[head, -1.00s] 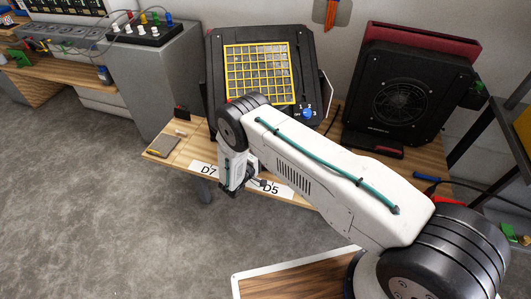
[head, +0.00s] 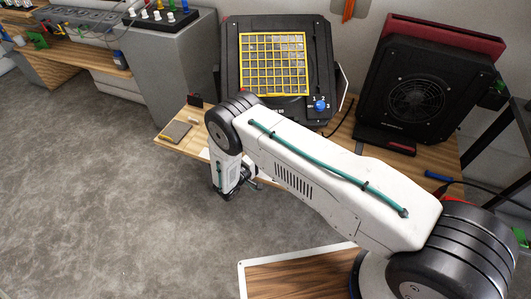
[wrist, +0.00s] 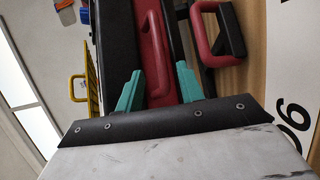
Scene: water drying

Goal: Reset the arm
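My arm reaches from the lower right toward the table in the head view. My gripper (head: 228,192) hangs down at its end, by the table's front edge, small and partly hidden there. In the wrist view my gripper (wrist: 160,68) shows two teal fingers spread apart with a gap between them. Nothing is held between them. A red panel with a handle-like shape (wrist: 153,45) lies behind the gap, seen sideways.
The wooden table (head: 438,158) bears a black fan with a yellow grille (head: 273,64) and blue knob (head: 320,104), and a black fan with a red back (head: 415,92). The floor (head: 110,190) at left is clear.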

